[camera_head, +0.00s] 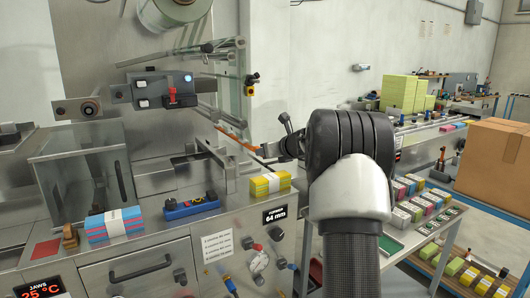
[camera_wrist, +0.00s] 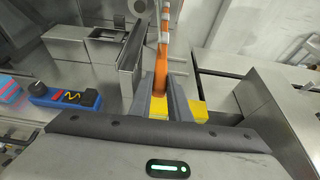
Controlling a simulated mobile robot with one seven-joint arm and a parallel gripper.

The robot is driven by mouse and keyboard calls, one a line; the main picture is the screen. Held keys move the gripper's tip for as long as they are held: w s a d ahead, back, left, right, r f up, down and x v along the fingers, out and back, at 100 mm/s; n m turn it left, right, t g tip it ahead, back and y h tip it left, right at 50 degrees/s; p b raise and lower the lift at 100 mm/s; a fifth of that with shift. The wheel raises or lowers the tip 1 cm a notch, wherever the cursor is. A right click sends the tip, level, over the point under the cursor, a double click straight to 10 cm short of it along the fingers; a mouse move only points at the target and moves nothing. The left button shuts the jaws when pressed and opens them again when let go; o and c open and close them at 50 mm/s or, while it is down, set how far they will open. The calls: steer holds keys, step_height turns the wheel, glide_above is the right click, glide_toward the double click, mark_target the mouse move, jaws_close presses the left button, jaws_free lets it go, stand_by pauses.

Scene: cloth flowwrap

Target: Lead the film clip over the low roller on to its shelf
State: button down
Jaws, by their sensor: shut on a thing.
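My gripper (camera_head: 266,152) is shut on an orange clip (camera_head: 236,140), which points up and left from the jaws. In the wrist view my gripper (camera_wrist: 166,98) has the orange clip (camera_wrist: 161,68) between its fingers, with a pale band at its far end. The clip is raised above the machine's metal top. A film roll (camera_head: 172,10) hangs at the top left. The film's path to the clip is unclear.
A yellow packet stack (camera_head: 270,184) lies below my gripper. A blue tool block (camera_head: 191,207) and a blue-pink stack (camera_head: 113,224) stand on the front ledge. A clear guard box (camera_head: 80,185) is at left. A cardboard box (camera_head: 493,160) stands at right.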

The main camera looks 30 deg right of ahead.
steer(key=shift+w+r, duration=0.1)
steer(key=shift+w, duration=0.1)
steer(key=shift+w+p, duration=0.6)
steer(key=shift+p, duration=0.15)
steer(key=shift+w+p, duration=0.35)
steer(key=shift+w, duration=0.15)
steer(key=shift+a, duration=0.15)
steer(key=a+f+b, duration=0.1)
steer(key=a+b, duration=0.3)
steer(key=a, duration=0.4)
steer(key=shift+s+f+b, duration=0.3)
stand_by(0.4)
steer(key=shift+f+b, duration=1.4)
steer(key=shift+f, duration=0.15)
steer(key=shift+f+b, duration=0.75)
steer(key=shift+f, duration=0.1)
